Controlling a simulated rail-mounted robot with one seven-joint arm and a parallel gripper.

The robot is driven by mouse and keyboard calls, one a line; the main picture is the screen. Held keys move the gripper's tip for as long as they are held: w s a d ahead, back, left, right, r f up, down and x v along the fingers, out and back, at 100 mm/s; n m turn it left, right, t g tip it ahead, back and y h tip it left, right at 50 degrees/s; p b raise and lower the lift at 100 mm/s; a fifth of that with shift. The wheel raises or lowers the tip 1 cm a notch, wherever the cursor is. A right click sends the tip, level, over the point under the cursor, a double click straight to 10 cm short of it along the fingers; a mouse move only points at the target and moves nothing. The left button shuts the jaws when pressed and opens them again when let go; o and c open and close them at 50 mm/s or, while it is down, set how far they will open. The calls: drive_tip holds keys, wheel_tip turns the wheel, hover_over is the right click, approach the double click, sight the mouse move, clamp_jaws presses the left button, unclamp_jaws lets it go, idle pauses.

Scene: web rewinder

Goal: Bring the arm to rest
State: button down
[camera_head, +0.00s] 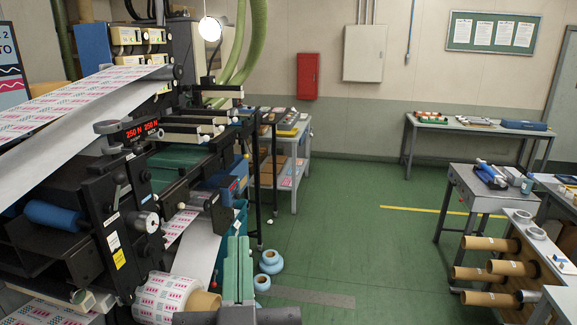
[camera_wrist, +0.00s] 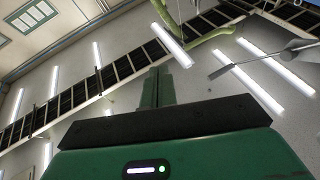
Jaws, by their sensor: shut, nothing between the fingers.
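My gripper (camera_head: 238,240) shows at the bottom middle of the head view as two green fingers side by side, pointing upward. In the wrist view my gripper (camera_wrist: 160,72) has its green fingers together, with nothing between them. The wrist camera looks up toward the ceiling. In the head view the gripper appears just right of the web rewinder (camera_head: 120,190) and its printed label roll (camera_head: 165,298). I cannot tell the exact gap between them.
Blue-white rolls (camera_head: 270,262) lie on the green floor (camera_head: 345,235), which is mostly open at centre. A rack with brown cores (camera_head: 490,273) stands at right. A bench (camera_head: 470,128) is at the back. Ceiling lights (camera_wrist: 250,80) and a cable tray (camera_wrist: 125,67) are overhead.

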drive_tip(key=s+d+r+t+h+p, duration=0.35)
drive_tip(key=s+d+r, duration=0.25)
drive_tip(key=s+r, duration=0.45)
wheel_tip(320, 180, up, 19)
drive_tip(key=w+y+p, duration=0.1)
drive_tip(key=w+p, duration=0.1)
drive_tip(key=p, duration=1.5)
drive_tip(key=shift+a+f+m+g+p, duration=0.2)
drive_tip(key=shift+a+m+g+p, duration=0.15)
drive_tip(key=shift+m, duration=0.05)
